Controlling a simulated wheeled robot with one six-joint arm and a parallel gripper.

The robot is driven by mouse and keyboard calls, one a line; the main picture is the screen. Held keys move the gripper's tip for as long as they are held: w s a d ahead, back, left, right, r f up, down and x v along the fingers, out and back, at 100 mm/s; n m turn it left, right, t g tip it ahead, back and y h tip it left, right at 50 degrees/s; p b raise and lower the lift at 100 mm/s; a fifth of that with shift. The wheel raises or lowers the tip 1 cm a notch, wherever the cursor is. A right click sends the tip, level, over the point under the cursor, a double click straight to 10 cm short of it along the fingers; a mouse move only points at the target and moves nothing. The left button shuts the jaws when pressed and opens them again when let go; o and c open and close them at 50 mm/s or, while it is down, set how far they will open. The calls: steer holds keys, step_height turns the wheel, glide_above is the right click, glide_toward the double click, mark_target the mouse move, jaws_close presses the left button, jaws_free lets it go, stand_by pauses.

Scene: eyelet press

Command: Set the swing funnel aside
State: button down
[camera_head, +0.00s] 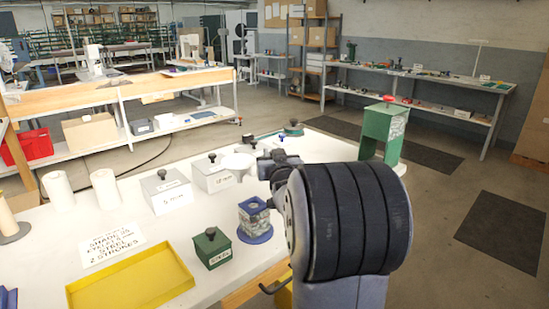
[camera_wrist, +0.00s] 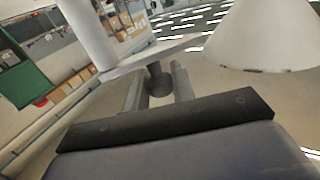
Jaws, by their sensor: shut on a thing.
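My gripper (camera_wrist: 158,86) is shut on the dark knob (camera_wrist: 158,74) of the swing funnel, with one finger on each side. In the wrist view the white funnel cone (camera_wrist: 265,40) is at upper right, joined to a flat pale strip by the knob. In the head view a pale rounded part (camera_head: 238,162), apparently the funnel, shows just left of my gripper (camera_head: 272,163). My dark arm link hides much of the area behind it. The green press (camera_head: 382,125) with a red top stands right of my arm; a green body (camera_wrist: 25,80) also shows in the wrist view.
On the white table are two lidded pale boxes (camera_head: 166,190), a green knobbed box (camera_head: 212,249), a clear block on a blue base (camera_head: 254,222), white rolls (camera_head: 105,188), a yellow tray (camera_head: 165,303) and a printed sign (camera_head: 112,243). A white column (camera_wrist: 88,30) shows in the wrist view.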

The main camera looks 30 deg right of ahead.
steer(key=c, duration=1.2)
jaws_free()
steer(key=shift+c, duration=0.2)
steer(key=shift+s, duration=0.1)
steer(key=v, duration=1)
steer(key=shift+s+a+b, duration=0.15)
steer(key=shift+s+b, duration=0.15)
steer(key=shift+c, duration=0.3)
